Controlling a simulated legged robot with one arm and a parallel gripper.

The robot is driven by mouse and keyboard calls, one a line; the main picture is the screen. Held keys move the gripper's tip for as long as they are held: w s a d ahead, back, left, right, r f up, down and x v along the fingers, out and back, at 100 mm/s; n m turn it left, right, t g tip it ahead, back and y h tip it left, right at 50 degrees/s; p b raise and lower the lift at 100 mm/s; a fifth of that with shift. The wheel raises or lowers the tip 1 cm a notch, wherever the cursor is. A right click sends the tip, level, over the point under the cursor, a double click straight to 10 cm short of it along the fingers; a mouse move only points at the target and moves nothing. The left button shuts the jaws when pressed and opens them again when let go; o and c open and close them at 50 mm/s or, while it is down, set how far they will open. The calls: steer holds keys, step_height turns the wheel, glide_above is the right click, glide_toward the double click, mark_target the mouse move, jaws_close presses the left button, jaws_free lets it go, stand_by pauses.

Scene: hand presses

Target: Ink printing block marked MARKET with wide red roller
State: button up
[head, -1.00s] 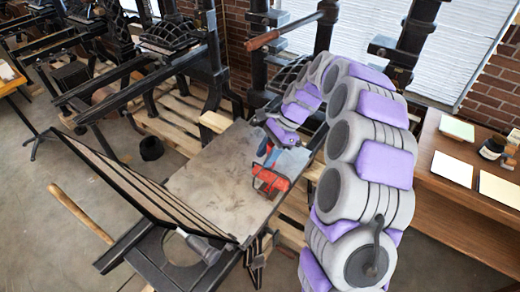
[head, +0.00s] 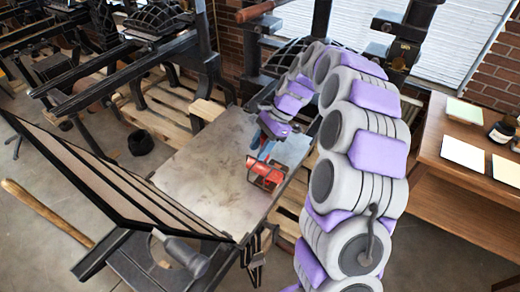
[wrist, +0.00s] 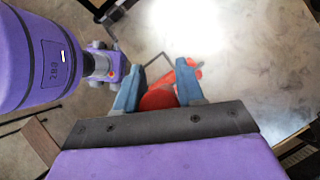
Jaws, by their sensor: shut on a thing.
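My gripper (head: 264,146) is shut on the wide red roller (head: 265,172) and holds it at the right edge of the pale flat press bed (head: 205,150). In the wrist view, my two blue fingers (wrist: 156,82) close on the red handle, and part of the red frame (wrist: 187,73) shows beyond them. I cannot tell whether the roller touches the surface below. A pale grey-blue patch (head: 292,150) shows just right of my gripper; I cannot tell what it is. No lettering reading MARKET is legible in either view.
A hinged slatted frame (head: 110,185) stands tilted open at the left of the bed. A wooden table (head: 445,185) at the right holds paper sheets (head: 463,153) and a dark jar (head: 501,132). Other black presses stand behind. Wooden pallets (head: 172,125) lie on the floor.

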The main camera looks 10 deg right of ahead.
steer(key=shift+f+b, duration=1.8)
steer(key=shift+f, duration=1)
steer(key=shift+w, duration=0.1)
